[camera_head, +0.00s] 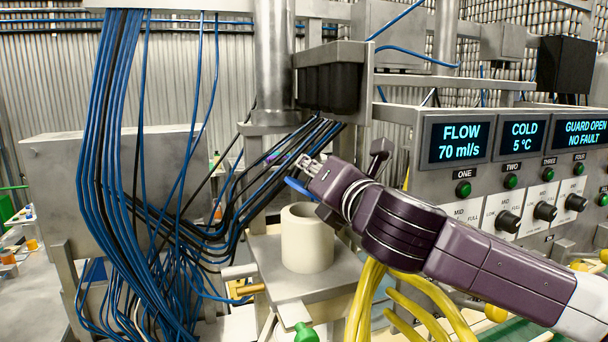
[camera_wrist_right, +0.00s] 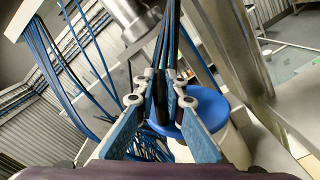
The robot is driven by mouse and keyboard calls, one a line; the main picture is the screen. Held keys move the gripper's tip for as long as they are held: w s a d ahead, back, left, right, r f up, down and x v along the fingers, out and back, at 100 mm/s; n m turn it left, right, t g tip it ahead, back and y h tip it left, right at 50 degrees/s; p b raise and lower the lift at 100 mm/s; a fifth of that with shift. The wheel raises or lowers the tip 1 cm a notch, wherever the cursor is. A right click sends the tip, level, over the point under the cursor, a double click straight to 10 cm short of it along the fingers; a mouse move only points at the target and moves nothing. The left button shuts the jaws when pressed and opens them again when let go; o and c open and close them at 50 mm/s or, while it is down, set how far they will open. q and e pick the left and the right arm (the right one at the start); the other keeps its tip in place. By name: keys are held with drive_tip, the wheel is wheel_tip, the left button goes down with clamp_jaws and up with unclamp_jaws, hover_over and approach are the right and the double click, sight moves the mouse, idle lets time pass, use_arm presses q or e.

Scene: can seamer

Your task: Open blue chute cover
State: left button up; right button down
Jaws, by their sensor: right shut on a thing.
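The blue chute cover (camera_wrist_right: 212,108) is a round disc in the right wrist view, just beyond my fingertips. In the head view only a blue edge of it (camera_head: 298,187) shows, tilted, above the left side of the rim of a cream cylinder (camera_head: 307,245). My right gripper (camera_head: 309,164) reaches in from the right above this cylinder. In the right wrist view its fingers (camera_wrist_right: 160,102) are closed on a dark part at the cover, partly hidden between the fingertips. My right arm hides part of the cover in the head view. My left gripper is out of view.
Blue and black cables (camera_head: 120,130) hang left of the cylinder, with more running close behind the gripper. A steel column (camera_head: 273,60) and a dark block (camera_head: 330,88) stand above. Yellow hoses (camera_head: 368,300) run below my arm. A control panel (camera_head: 505,185) with knobs is at the right.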

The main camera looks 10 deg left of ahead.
drive_tip(key=shift+w+d+r+m, duration=0.25)
drive_tip(key=shift+w+d+m, duration=0.15)
drive_tip(key=shift+m, duration=0.4)
drive_tip(key=c, duration=2)
unclamp_jaws()
drive_tip(key=shift+s, duration=0.1)
drive_tip(key=shift+r, duration=0.1)
drive_tip(key=v, duration=1.2)
